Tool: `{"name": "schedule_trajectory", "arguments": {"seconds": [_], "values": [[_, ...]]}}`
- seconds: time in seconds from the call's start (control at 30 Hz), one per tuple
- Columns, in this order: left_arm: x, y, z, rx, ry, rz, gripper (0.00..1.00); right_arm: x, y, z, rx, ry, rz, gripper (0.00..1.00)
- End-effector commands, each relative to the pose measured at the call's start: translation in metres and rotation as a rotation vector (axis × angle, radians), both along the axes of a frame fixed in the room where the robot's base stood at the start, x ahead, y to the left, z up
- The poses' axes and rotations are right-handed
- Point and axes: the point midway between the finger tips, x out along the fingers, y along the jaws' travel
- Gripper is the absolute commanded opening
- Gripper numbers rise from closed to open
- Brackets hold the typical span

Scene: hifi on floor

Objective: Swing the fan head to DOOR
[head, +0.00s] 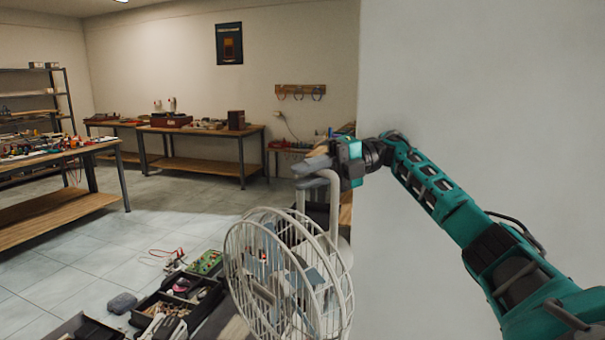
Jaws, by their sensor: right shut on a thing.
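The fan has a round white wire cage (262,268) that faces left and toward me in the head view. A pale curved handle (333,200) rises behind the cage. My right gripper (318,168) comes in from the right on its teal arm and is shut on the top of the handle. The fan's base and foot are hidden behind the cage and below the frame. No label reading DOOR can be made out. My left gripper is not in view.
Workbenches (198,146) stand along the back wall. A plain pale wall (480,110) fills the right side. The tiled floor at left is mostly clear.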

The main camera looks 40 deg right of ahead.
Motion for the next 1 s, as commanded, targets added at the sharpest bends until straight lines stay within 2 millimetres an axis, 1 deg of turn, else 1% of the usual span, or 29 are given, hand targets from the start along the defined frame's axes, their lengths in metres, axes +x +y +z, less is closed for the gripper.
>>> {"name": "schedule_trajectory", "arguments": {"seconds": [0.17,0.2,0.4,0.8,0.93,1.0], "values": [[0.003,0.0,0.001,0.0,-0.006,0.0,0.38,0.0,0.001,-0.001,-0.002,0.002,0.003,0.0],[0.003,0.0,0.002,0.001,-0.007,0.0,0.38,0.0,0.001,-0.001,-0.002,0.002,0.003,0.23],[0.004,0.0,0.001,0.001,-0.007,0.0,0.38,0.0,0.001,-0.001,-0.002,0.002,0.002,0.42],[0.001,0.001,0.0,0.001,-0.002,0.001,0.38,0.0,0.0,0.002,-0.001,0.0,0.0,0.42],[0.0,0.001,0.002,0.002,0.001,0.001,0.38,0.001,0.0,0.016,-0.001,-0.004,0.0,0.42],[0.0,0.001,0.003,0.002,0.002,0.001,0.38,0.0,0.0,0.029,0.0,-0.005,0.0,0.42]]}}
